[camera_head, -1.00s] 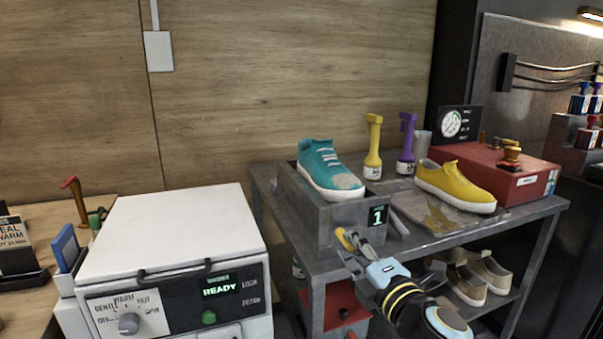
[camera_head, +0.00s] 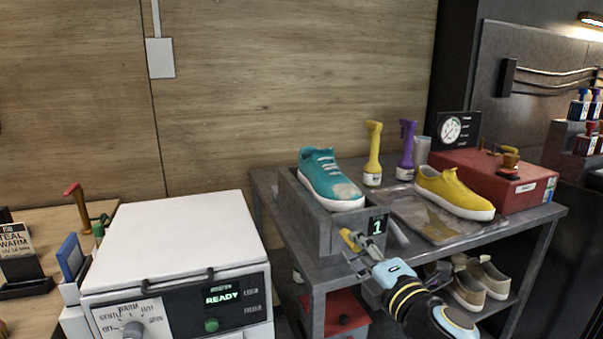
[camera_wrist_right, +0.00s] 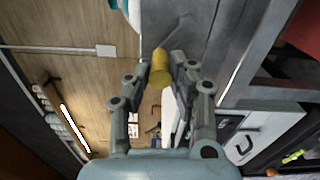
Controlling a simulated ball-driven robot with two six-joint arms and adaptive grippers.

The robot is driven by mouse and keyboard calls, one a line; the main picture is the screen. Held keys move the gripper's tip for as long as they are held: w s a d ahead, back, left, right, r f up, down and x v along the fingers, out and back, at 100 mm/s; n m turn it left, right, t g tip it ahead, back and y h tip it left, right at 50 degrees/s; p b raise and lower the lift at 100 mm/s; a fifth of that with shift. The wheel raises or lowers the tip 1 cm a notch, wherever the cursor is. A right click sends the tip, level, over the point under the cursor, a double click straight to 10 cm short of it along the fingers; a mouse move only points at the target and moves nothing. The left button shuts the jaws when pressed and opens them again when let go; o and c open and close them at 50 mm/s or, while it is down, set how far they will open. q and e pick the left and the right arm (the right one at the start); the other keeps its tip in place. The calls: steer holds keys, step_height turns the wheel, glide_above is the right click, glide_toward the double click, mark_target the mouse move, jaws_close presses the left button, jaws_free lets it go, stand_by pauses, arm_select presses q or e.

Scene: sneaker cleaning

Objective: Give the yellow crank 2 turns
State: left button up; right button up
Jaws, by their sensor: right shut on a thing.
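The yellow crank (camera_head: 348,238) is on the front of a grey box (camera_head: 312,222) that holds a teal sneaker (camera_head: 328,180). A small display (camera_head: 377,226) on the box reads 1. My right gripper (camera_head: 355,243) is at the crank, and in the right wrist view its fingers (camera_wrist_right: 166,78) are shut on the yellow crank handle (camera_wrist_right: 160,66). The crank's arm is mostly hidden. My left gripper is not in view.
A yellow sneaker (camera_head: 455,192) lies on the grey table (camera_head: 405,235) beside a red box (camera_head: 490,178). Yellow (camera_head: 373,152) and purple (camera_head: 406,148) bottles stand behind. A white washer (camera_head: 175,240) reading READY stands to the left. Beige shoes (camera_head: 468,287) sit on the lower shelf.

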steer(key=shift+w+d+r, duration=0.1)
steer(key=shift+d+r, duration=0.2)
steer(key=shift+d, duration=0.15)
steer(key=shift+d+f, duration=0.1)
steer(key=shift+d, duration=0.1)
steer(key=shift+o, duration=0.3)
steer(key=shift+o, duration=0.2)
steer(key=shift+d, duration=0.15)
steer(key=shift+w+d+r+p, duration=0.2)
steer(key=shift+d+r+p, duration=0.15)
steer(key=shift+d+p, duration=0.25)
steer(key=shift+c, duration=0.5)
steer(key=shift+w, duration=0.1)
steer(key=shift+c, duration=0.4)
steer(key=shift+r, duration=0.1)
